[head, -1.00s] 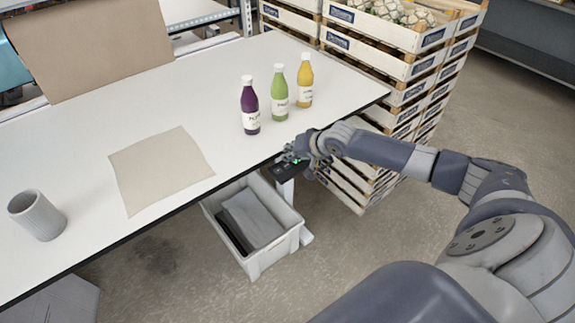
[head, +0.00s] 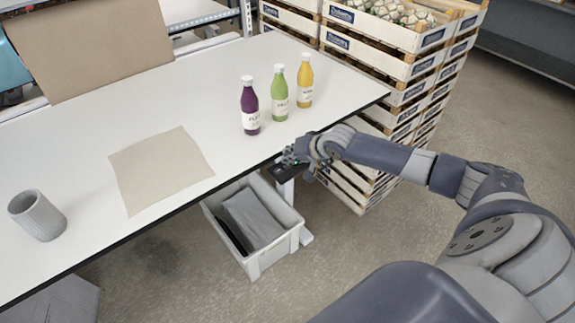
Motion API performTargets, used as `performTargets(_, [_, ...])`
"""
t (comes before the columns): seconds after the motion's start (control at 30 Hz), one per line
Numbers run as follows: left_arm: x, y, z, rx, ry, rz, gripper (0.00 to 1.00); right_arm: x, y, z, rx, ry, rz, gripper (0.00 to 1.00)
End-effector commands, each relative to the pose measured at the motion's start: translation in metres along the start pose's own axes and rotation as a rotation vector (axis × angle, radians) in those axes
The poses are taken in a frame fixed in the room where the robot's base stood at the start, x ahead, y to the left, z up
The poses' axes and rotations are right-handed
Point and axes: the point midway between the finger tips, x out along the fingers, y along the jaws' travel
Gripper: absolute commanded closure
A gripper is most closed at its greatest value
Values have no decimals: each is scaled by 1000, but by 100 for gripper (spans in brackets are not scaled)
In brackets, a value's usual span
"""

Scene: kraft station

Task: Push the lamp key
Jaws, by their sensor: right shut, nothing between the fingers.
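A small black control panel (head: 284,172) hangs under the front edge of the table, near its right end. My right gripper (head: 289,157) is shut and empty, with its fingertips at the panel and table edge. It overlaps the upper part of the panel, so the keys are hidden or too small to make out. I cannot tell whether the fingertips touch a key. My left gripper is out of view.
The white table (head: 80,135) holds purple (head: 250,108), green (head: 278,95) and yellow (head: 305,82) bottles, a beige sheet (head: 160,170) and a grey cup (head: 38,215). A white bin (head: 262,262) stands below. Stacked crates (head: 400,70) stand behind my right arm.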

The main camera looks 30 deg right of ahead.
Motion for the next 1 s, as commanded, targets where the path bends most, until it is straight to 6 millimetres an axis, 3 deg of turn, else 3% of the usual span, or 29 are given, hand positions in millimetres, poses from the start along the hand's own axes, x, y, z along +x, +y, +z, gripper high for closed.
performTargets(1.0, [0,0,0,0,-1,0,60,5,4,4,1,0,0,100])
